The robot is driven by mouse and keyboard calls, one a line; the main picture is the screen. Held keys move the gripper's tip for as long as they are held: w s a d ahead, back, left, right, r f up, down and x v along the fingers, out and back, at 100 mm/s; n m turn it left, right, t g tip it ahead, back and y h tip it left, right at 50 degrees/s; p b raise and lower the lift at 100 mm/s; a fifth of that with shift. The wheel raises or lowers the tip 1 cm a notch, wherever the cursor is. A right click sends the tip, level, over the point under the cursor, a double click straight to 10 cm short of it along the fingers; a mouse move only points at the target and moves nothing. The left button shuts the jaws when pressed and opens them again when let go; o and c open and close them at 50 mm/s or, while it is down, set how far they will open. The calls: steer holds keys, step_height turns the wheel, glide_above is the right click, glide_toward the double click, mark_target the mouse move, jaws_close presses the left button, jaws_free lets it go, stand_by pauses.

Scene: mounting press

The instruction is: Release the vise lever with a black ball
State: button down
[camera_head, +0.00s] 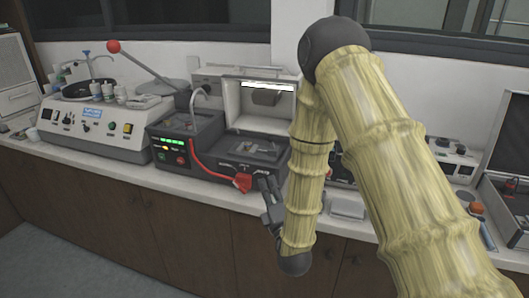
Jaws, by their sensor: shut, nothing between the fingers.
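My gripper (266,190) is dark grey and shut with nothing in it. It is just in front of the dark press machine (182,136), to the right of a red handle or hose end (242,182); I cannot tell whether they touch. The machine has an open pale lid (240,86) and a recessed work area (252,149), where small vise-like parts show. I cannot make out a lever with a black ball; it may be too small or hidden behind my arm. A long lever with a red ball (114,46) rises at the machine's left.
A white grinder-polisher (90,127) with bottles stands to the left on the counter. My arm covers much of the right side. An open dark case (503,205) and small jars lie at the far right. Cabinet fronts (160,228) drop below the counter edge.

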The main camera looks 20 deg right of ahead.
mark_target(272, 142)
steer(key=shift+d+p+x, duration=0.45)
steer(key=shift+p+x, duration=0.3)
steer(key=shift+x, duration=1.4)
steer(key=shift+d+p+x, duration=0.45)
steer(key=shift+p+x, duration=0.3)
steer(key=shift+x, duration=1.4)
steer(key=shift+d+p+x, duration=0.4)
steer(key=shift+p+x, duration=0.35)
steer(key=shift+x, duration=1.35)
steer(key=shift+r, duration=0.4)
steer(key=shift+d+r+m+g, duration=0.1)
steer(key=shift+r+m+g, duration=0.05)
steer(key=shift+m+g, duration=0.15)
